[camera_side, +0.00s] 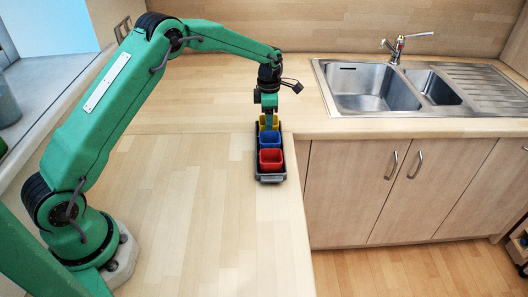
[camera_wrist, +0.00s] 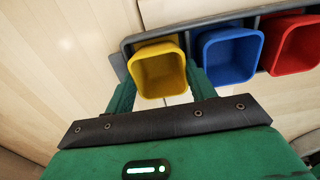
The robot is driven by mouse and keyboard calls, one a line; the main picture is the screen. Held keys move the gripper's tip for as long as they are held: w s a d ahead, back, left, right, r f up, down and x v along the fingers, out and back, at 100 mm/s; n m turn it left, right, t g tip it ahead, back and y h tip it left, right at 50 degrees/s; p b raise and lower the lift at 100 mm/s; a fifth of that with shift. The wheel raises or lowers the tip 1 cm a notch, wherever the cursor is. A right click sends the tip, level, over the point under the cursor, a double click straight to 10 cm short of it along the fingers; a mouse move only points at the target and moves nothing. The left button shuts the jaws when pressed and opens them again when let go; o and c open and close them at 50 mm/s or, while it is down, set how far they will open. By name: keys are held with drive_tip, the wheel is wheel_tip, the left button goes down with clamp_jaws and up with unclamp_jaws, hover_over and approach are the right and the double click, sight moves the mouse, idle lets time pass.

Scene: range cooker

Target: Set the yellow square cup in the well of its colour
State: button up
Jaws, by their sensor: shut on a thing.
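The yellow square cup (camera_wrist: 160,72) is between the two fingers of my gripper (camera_wrist: 161,82) in the wrist view, open side towards the camera. My gripper is shut on it. In the side view the yellow cup (camera_side: 263,119) shows only partly below my gripper (camera_side: 269,122), at the far end of a dark tray (camera_side: 272,179). It is over or in the end well beyond the blue cup; I cannot tell whether it rests on the well floor.
A blue square cup (camera_side: 270,140) and a red square cup (camera_side: 271,159) stand in the tray's other wells. The tray lies near the counter's right edge (camera_side: 297,190). A sink (camera_side: 370,90) is at the back right. The wooden counter (camera_side: 190,200) left of the tray is clear.

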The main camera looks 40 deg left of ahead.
drive_tip(key=shift+f, duration=0.1)
drive_tip(key=o, duration=0.7)
drive_tip(key=shift+c, duration=0.2)
wheel_tip(320, 180, up, 12)
idle(0.3)
idle(0.4)
